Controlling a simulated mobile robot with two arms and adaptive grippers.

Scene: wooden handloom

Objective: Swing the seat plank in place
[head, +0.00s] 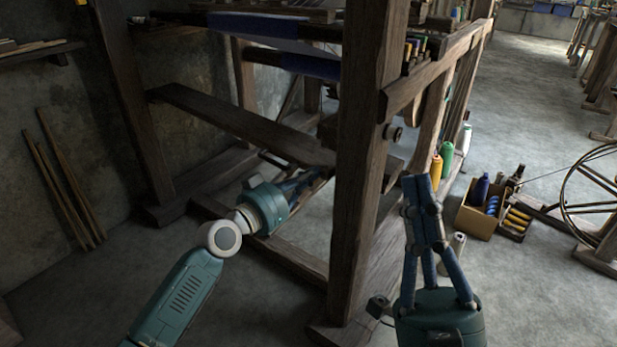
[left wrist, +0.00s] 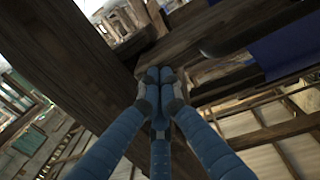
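The seat plank (head: 225,118) is a long dark board across the front of the wooden loom. It runs from the left post (head: 130,100) to near the right front post (head: 358,150). My left gripper (head: 318,175) is just below the plank's right end, close to that post; its tips are partly hidden. In the left wrist view its fingers (left wrist: 165,82) are together, with nothing visible between them, in front of dark timbers. I cannot tell whether they touch the plank. My right gripper (head: 421,188) points upward, shut and empty, to the right of the right front post.
A box of yarn spools (head: 480,208) and a spinning wheel (head: 595,200) stand on the floor at right. Green and orange spools (head: 440,160) stand beside the loom. Sticks (head: 65,185) lean on the left wall. A lower rail (head: 285,250) runs below my left arm.

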